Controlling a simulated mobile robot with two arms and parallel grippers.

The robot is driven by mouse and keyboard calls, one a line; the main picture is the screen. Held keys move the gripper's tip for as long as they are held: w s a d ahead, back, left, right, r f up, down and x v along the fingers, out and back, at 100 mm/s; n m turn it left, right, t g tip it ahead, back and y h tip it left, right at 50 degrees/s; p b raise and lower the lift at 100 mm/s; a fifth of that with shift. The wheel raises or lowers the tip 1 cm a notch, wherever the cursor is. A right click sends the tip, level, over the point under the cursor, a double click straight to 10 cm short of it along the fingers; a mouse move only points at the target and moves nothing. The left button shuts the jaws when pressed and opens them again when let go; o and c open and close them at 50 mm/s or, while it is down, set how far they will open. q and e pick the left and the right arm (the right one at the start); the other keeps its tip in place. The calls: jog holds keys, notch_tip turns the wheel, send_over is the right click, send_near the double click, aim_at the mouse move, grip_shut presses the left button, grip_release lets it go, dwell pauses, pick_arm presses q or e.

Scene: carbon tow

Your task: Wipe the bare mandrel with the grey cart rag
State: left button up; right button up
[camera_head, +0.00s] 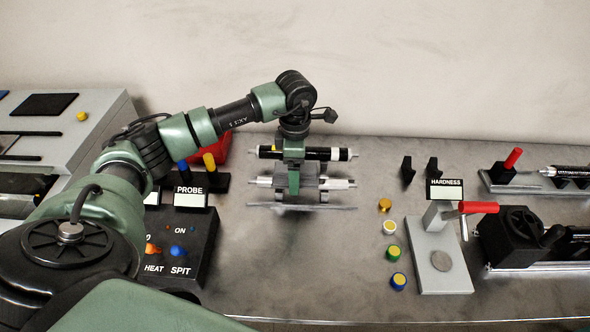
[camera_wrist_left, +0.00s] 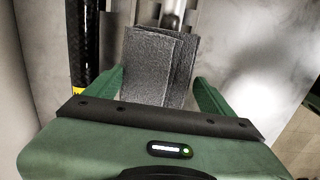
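The bare silver mandrel (camera_head: 341,184) lies level on a small stand at the middle of the bench. My left gripper (camera_head: 293,185) is directly above it. In the left wrist view the grey rag (camera_wrist_left: 150,65), a folded dark-grey textured cloth, sits between the two fingers of my left gripper (camera_wrist_left: 160,85), which close on its sides. The rag (camera_head: 310,172) lies over the mandrel's middle and hides that part; whether it touches cannot be told. The mandrel's end (camera_wrist_left: 175,18) shows beyond the rag. My right gripper is not in view.
A black-wrapped bar (camera_head: 325,154) lies parallel just behind the mandrel. The HARDNESS tester (camera_head: 440,262) with its red handle and several coloured caps stand to the right. The HEAT/SPIT control box (camera_head: 180,245) stands left, under my arm. The bench front is clear between them.

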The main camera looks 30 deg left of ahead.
aim_at(310, 172)
pick_arm(q)
jog(key=shift+r, duration=0.35)
dwell(0.4)
jog(key=c, duration=1.1)
jog(key=shift+d+f, duration=0.1)
jog(key=shift+w+d+f+b, duration=0.1)
jog(key=shift+w+d+b, duration=0.1)
jog(key=shift+w+d, duration=0.45)
jog(key=shift+w+d+b, duration=0.2)
jog(key=shift+w+d, duration=0.15)
jog(key=shift+d, duration=0.5)
jog(key=shift+s+a, duration=0.5)
jog(key=shift+a, duration=0.3)
jog(key=shift+s+a, duration=0.45)
jog(key=shift+a, duration=0.3)
